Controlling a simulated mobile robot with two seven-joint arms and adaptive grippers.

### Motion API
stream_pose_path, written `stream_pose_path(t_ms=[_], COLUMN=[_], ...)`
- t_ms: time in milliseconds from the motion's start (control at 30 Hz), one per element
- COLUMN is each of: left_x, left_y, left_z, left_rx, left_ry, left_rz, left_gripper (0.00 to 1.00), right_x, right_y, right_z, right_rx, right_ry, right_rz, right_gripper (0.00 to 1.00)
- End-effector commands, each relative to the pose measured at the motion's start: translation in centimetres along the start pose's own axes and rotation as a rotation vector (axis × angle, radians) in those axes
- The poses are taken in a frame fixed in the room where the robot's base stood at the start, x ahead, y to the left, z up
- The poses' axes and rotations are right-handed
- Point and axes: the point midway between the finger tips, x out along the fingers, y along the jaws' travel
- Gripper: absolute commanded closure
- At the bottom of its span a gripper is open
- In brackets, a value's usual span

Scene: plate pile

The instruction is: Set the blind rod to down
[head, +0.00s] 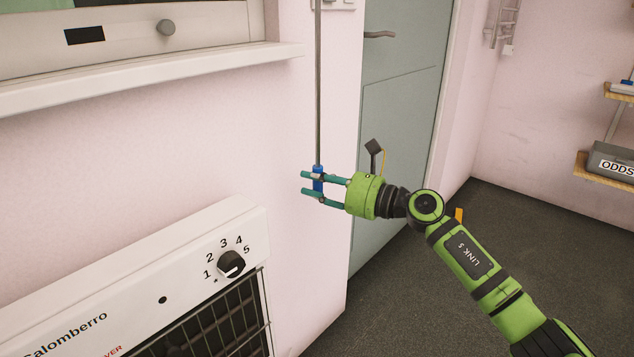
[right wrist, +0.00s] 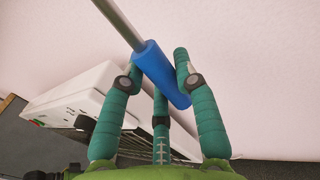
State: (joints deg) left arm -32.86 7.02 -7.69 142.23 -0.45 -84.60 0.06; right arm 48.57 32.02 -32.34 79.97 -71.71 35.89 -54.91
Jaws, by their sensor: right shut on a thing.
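The blind rod (head: 318,90) is a thin grey rod that hangs upright in front of the pink wall in the head view. Its lower end has a blue handle (head: 318,181). My right gripper (head: 312,188) reaches in from the right, and its teal fingers are shut around the blue handle. In the right wrist view the blue handle (right wrist: 158,72) lies between the fingers, with the grey rod (right wrist: 118,20) running up from it. The rod's upper end is out of view. My left gripper is not in view.
A white heater (head: 130,285) with a numbered dial (head: 231,263) stands at the lower left. A white sill (head: 150,76) juts out above it. A grey-green door (head: 400,130) is behind my right arm. A grey bin (head: 612,160) sits on a shelf at the far right.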

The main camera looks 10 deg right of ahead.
Motion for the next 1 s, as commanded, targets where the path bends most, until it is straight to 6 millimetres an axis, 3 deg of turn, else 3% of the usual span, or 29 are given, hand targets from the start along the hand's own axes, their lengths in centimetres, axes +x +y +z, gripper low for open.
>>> stream_pose_path(t_ms=[33, 100, 533, 1000], left_x=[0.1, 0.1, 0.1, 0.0], left_y=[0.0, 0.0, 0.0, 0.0], left_z=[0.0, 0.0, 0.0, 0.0], left_rx=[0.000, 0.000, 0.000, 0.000], left_ry=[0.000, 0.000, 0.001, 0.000], left_rz=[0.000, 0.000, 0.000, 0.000], left_gripper=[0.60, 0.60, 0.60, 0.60], right_x=[0.1, 0.1, -0.7, -9.7], right_y=[0.2, 0.2, 0.0, 0.1], right_z=[-0.7, -0.7, -0.4, -0.5], right_rx=[0.004, 0.004, 0.003, 0.003], right_ry=[0.010, 0.011, 0.006, 0.010], right_rz=[0.006, 0.006, 0.002, 0.002], right_gripper=[0.66, 0.44, 0.44, 0.44])
